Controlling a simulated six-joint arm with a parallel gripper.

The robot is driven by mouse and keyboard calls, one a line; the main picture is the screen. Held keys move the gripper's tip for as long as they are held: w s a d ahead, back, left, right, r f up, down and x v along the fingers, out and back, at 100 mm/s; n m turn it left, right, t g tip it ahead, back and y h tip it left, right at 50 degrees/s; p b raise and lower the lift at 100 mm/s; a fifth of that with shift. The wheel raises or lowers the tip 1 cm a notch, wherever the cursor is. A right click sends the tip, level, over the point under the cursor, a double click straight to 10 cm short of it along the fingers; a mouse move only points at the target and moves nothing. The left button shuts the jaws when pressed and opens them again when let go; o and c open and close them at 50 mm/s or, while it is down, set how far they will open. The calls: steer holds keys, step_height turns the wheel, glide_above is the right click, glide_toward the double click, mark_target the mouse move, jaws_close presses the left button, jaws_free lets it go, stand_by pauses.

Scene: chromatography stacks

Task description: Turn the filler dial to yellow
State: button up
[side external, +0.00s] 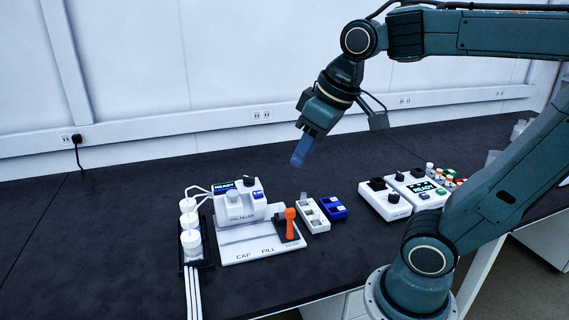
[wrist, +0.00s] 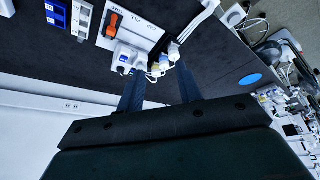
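The white vial filler (side external: 240,207) stands on a white base plate at the left of the bench, with a lit READY display on top. A small dark knob (side external: 248,181) beside the display looks like its dial; its colour setting is too small to read. The filler also shows near the top middle of the wrist view (wrist: 127,58), partly behind my fingers. My gripper (side external: 299,161) hangs in the air above and to the right of the filler, clear of it. In the wrist view its two blue fingers (wrist: 160,84) are apart with nothing held between them.
An orange-handled tool (side external: 290,222) stands on the plate's right side. A white rack (side external: 312,215) and a blue rack (side external: 333,208) are beside it. White bottles (side external: 190,238) with tubing stand left of the filler. A white two-part device (side external: 388,204) is further right.

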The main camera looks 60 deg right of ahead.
steer(key=w+d+r+g, duration=0.15)
steer(key=w+d, duration=0.25)
steer(key=w, duration=0.5)
steer(key=g, duration=0.3)
glide_above(249, 177)
step_height(249, 177, down, 12)
steer(key=shift+n, duration=0.4)
steer(key=shift+f, duration=0.25)
step_height(249, 177, down, 14)
steer(key=shift+r, duration=0.2)
jaws_close()
